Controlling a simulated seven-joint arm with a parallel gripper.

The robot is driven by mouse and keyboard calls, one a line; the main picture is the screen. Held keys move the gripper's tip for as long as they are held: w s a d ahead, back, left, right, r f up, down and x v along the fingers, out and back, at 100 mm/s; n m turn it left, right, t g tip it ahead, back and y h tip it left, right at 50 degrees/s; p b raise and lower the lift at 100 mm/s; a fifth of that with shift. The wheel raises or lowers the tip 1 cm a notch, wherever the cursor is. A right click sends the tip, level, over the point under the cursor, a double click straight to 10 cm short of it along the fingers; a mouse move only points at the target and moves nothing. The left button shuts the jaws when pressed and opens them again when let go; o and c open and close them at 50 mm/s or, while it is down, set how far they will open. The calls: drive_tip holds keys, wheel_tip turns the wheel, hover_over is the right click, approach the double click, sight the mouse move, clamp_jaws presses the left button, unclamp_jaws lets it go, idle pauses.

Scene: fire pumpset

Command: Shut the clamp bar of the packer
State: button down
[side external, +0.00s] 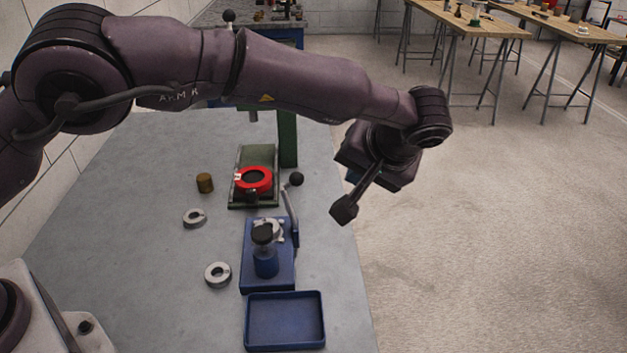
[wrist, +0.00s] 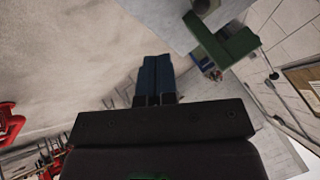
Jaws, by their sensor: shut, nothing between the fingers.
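The packer (side external: 254,275) appears to be the blue fixture on the grey bench. Its clamp bar (side external: 291,213) is a thin grey lever at its right side, standing raised and tilted, with a black ball knob (side external: 297,179) at its top. A blue cylinder with a dark round top (side external: 263,234) and a pale ring stand on the base. My gripper (side external: 352,177) is to the right of the lever, above the bench's right edge and apart from it. The wrist view shows its two dark blue fingers (wrist: 158,62) together, with nothing between them.
An empty blue tray (side external: 285,346) lies in front of the packer. A green stand (side external: 288,138) with a red ring (side external: 254,180) is behind. Two loose grey rings (side external: 217,275) and a brass cylinder (side external: 205,183) lie left. Open floor is to the right.

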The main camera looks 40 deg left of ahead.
sight(298, 183)
drive_tip(key=w+a+f, duration=0.1)
drive_tip(key=a+f, duration=0.6)
drive_tip(key=a, duration=0.2)
drive_tip(key=shift+a+f+n, duration=0.2)
drive_tip(key=shift+a+n, duration=0.1)
drive_tip(key=shift+a, duration=0.1)
drive_tip(key=shift+s+a+r+n+t+h, duration=0.3)
drive_tip(key=shift+s+a+t+h, duration=0.35)
drive_tip(key=shift+s, duration=0.2)
drive_tip(key=s+a+f+n+t+h, duration=0.2)
drive_tip(key=s+a+f+t+h, duration=0.2)
drive_tip(key=s+a, duration=0.5)
drive_tip(key=shift+f+n+t, duration=0.3)
drive_tip(key=shift+f+t, duration=0.05)
drive_tip(key=shift+f, duration=1.05)
